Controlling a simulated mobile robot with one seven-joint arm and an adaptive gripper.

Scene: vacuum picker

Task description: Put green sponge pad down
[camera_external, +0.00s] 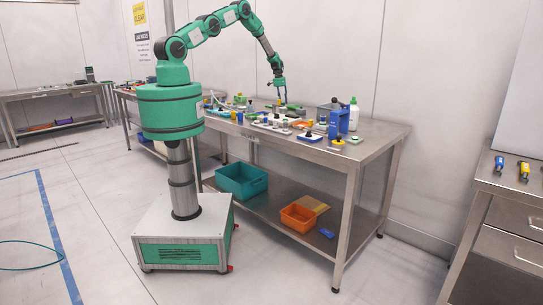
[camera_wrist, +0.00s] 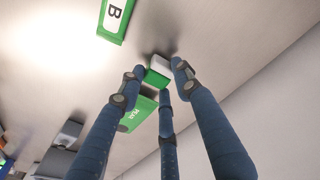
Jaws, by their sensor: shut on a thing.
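The green sponge pad (camera_wrist: 154,77), a small block with a green side and a white face, sits between the fingertips of my gripper (camera_wrist: 158,82) in the wrist view. The three dark blue fingers are shut on it and hide part of it. In the external view my gripper (camera_external: 282,95) points down over the back part of the steel table (camera_external: 372,133). The pad is too small to make out there. I cannot tell whether it touches the tabletop.
Several small items and a blue device (camera_external: 333,118) crowd the table. Bare tabletop shows around the label.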

